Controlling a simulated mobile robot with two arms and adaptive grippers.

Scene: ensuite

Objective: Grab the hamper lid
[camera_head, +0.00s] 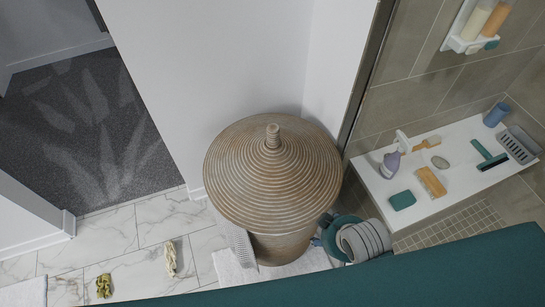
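The hamper lid (245,181) is a wide, ridged, brownish cone with a short ribbed knob (273,136) on top. It sits on the round woven hamper (284,247), which stands against the white wall corner in the middle of the head view. The lid covers the hamper's opening, so the inside is hidden. Neither of my grippers shows in this view.
A white mat (235,270) lies under the hamper. A rolled striped towel (366,240) is right of it. A white shower bench (440,172) holds bottles, brushes and sponges. Two small cloth-like items (171,259) (104,286) lie on the marble floor. A teal surface (440,275) crosses the foreground.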

